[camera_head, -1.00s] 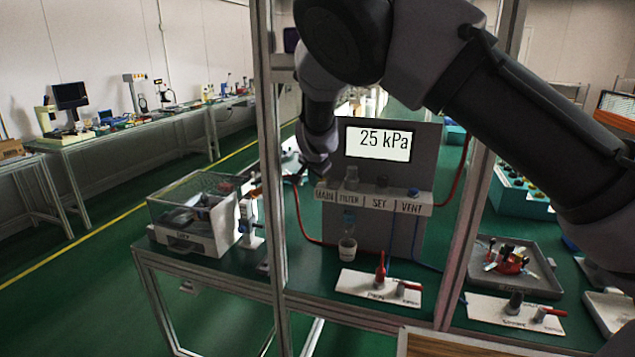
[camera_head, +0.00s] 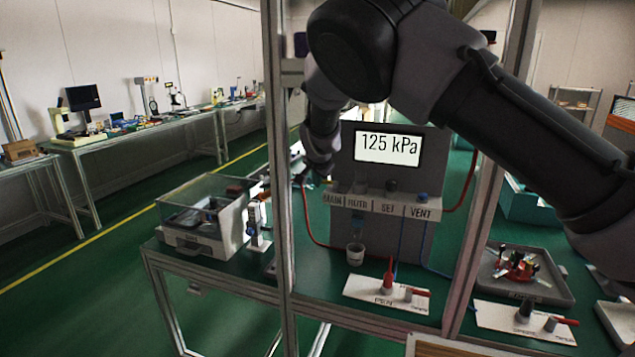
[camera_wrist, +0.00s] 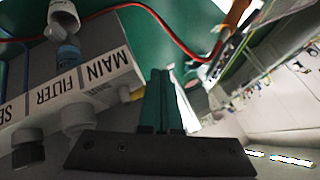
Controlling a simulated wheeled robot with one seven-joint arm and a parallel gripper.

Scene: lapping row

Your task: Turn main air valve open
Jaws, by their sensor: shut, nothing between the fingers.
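The air panel (camera_head: 395,245) stands on the green bench, with a screen (camera_head: 387,148) reading 125 kPa. Its white label strip (camera_head: 391,207) reads MAIN, FILTER, SET and VENT; the MAIN end is at the left. In the wrist view the MAIN label (camera_wrist: 108,66) is upside down, and a small yellow part (camera_wrist: 130,93), likely of the main valve, shows beside it. My gripper (camera_wrist: 160,73) is shut and empty, its fingers just right of the yellow part. I cannot tell whether they touch it. The valve handle itself is mostly hidden, and my wrist covers that spot in the head view.
A red hose (camera_wrist: 190,55) curves past the fingertips. A cup (camera_head: 355,254) hangs below the filter. A frame post (camera_head: 282,200) stands left of the panel, beside a clear-lidded machine (camera_head: 205,215). A white plate with a red lever (camera_head: 389,275) lies in front.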

